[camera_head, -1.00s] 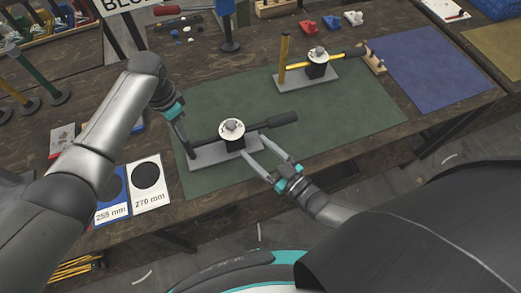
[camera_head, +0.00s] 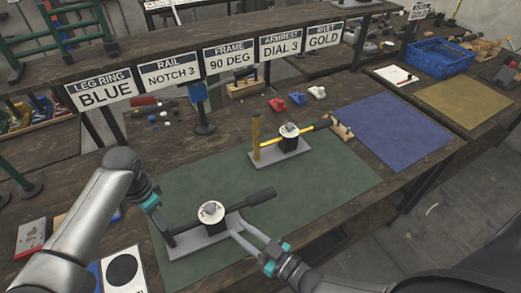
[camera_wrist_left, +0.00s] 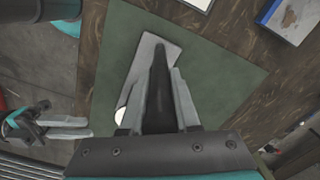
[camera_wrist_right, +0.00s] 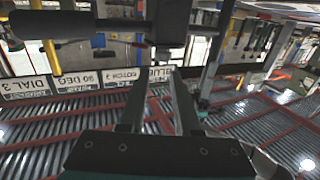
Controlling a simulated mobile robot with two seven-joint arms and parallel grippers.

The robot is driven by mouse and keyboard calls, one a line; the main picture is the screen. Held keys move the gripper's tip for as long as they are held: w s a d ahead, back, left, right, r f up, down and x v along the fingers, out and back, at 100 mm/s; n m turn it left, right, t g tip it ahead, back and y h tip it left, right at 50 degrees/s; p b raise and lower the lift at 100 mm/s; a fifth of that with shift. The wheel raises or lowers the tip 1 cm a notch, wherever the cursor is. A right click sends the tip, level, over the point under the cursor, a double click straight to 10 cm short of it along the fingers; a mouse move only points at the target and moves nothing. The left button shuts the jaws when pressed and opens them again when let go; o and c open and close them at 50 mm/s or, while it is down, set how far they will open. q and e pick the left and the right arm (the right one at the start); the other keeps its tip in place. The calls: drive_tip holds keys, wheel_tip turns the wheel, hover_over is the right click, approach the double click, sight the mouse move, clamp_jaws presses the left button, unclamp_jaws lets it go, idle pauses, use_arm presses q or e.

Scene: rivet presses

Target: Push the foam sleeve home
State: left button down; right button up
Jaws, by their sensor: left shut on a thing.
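The near press has a grey base plate (camera_head: 190,242), a white round dial (camera_head: 211,211) and a black sleeve-like grip (camera_head: 259,197) pointing right. A dark upright cylinder stands at the plate's left end. My left gripper (camera_head: 163,217) is shut around it; the left wrist view shows this black cylinder (camera_wrist_left: 160,90) between the fingers. I cannot tell whether it is the foam sleeve or a post. My right gripper (camera_head: 234,223) is open, its fingertips close to the press's dial body. The right wrist view shows a black body (camera_wrist_right: 170,22) beyond the fingertips; contact is unclear.
A second press (camera_head: 290,142) behind has a yellow post (camera_head: 256,135) and a yellow bar with a black grip. Both presses stand on a green mat (camera_head: 330,185). A blue mat (camera_head: 395,130) lies right. Signs (camera_head: 170,72) hang along the shelf at the back.

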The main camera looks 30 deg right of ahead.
sight(261, 197)
drive_tip(key=w+d+h, duration=0.1)
drive_tip(key=w, duration=0.1)
drive_tip(key=w+d+m+h, duration=0.1)
drive_tip(key=w, duration=0.1)
drive_tip(key=w+d, duration=0.2)
drive_tip(key=w, duration=0.1)
drive_tip(key=shift+f+m+g+h, duration=0.2)
drive_tip(key=shift+m+g+h, duration=0.1)
drive_tip(key=shift+h, duration=0.1)
clamp_jaws()
drive_tip(key=w+d+m+g+h, duration=0.1)
drive_tip(key=w+d+m+g, duration=0.2)
drive_tip(key=w, duration=0.5)
drive_tip(key=s+d+g, duration=0.2)
drive_tip(key=d+g, duration=0.2)
drive_tip(key=d, duration=0.7)
drive_tip(key=s+d+r+n+g+y, duration=0.1)
drive_tip(key=s+d+r+g+y, duration=0.1)
drive_tip(key=s+d+r+g, duration=0.35)
drive_tip(key=shift+t, duration=0.75)
drive_tip(key=f, duration=0.2)
drive_tip(key=w+a+f, duration=0.1)
drive_tip(key=f, duration=0.2)
drive_tip(key=a+f, duration=0.1)
drive_tip(key=f, duration=0.2)
drive_tip(key=shift+w+a, duration=0.1)
drive_tip(key=shift+w, duration=0.25)
drive_tip(key=shift+a+r, duration=0.1)
drive_tip(key=shift+a, duration=1.85)
